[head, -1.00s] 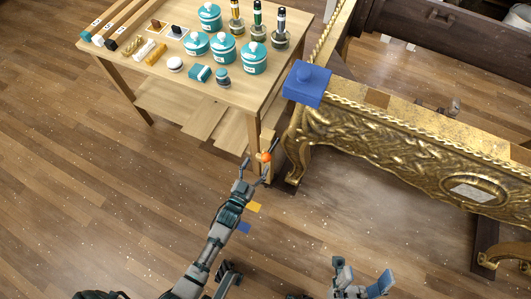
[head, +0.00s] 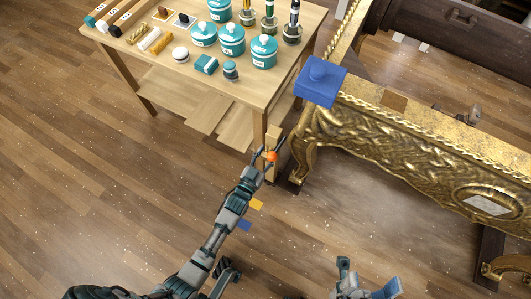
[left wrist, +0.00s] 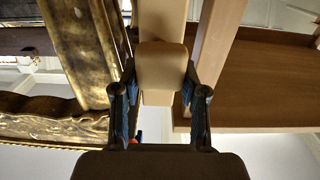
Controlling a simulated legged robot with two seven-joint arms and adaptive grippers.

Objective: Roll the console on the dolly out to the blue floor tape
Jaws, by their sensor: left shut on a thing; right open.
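The gilt console (head: 400,145) stands at the right in the head view, its near carved leg (head: 302,160) on dark wood at floor level. The dolly is mostly hidden beneath it. My left gripper (head: 268,163) is at this leg, beside an orange knob (head: 272,157). The left wrist view shows its fingers (left wrist: 160,95) shut on a pale wooden post (left wrist: 163,65). My right gripper (head: 366,282) is open and empty at the bottom edge.
A wooden table (head: 200,85) with teal jars (head: 232,38) and brushes stands close to the console's left. A dark wooden piece (head: 450,20) lies behind. Floor at left and front is clear.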

